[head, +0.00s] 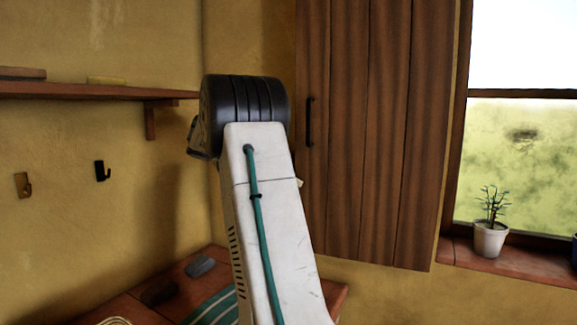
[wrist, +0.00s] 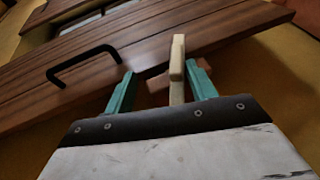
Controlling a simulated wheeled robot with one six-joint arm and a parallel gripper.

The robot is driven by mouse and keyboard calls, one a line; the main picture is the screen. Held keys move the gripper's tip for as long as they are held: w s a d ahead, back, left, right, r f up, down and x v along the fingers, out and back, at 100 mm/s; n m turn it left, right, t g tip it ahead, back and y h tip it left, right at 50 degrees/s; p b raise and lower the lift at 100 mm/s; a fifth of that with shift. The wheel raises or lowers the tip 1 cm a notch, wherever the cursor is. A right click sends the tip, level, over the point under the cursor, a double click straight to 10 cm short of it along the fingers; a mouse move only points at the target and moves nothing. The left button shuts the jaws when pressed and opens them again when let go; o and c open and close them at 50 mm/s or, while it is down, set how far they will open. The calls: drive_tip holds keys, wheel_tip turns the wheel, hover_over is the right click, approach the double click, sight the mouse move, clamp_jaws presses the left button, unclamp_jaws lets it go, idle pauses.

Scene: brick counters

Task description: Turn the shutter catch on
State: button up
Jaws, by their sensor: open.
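The brown plank shutter (head: 375,130) hangs beside the window in the head view and also crosses the wrist view (wrist: 220,27). In the wrist view a pale wooden bar (wrist: 178,70), which looks like the shutter catch, stands by the shutter's edge, with a brown block (wrist: 157,85) beside it. My gripper (wrist: 160,70) is open, its two teal fingers on either side of the bar. The bar is close to the right finger; I cannot tell whether they touch. In the head view my arm hides the gripper and most of the catch.
A black handle (wrist: 84,66) sticks out from the shutter. A shelf (head: 90,91) and two hooks are on the left wall. A brick counter (head: 330,296) with dark objects and a striped cloth lies below. A potted plant (head: 490,238) stands on the window sill.

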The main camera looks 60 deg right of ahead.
drive_tip(key=o, duration=0.7)
drive_tip(key=s+a, duration=0.1)
drive_tip(key=s+a+r, duration=0.1)
drive_tip(key=s+a, duration=0.1)
drive_tip(key=shift+s+r, duration=0.3)
drive_tip(key=shift+r, duration=0.1)
drive_tip(key=shift+c, duration=0.2)
drive_tip(key=shift+s+a+r, duration=0.2)
drive_tip(key=shift+s+a, duration=0.5)
drive_tip(key=shift+s, duration=0.15)
drive_tip(key=c, duration=0.7)
drive_tip(key=s+a, duration=0.6)
drive_tip(key=shift+s+a+r, duration=0.2)
drive_tip(key=shift+s, duration=0.2)
drive_tip(key=shift+c, duration=0.2)
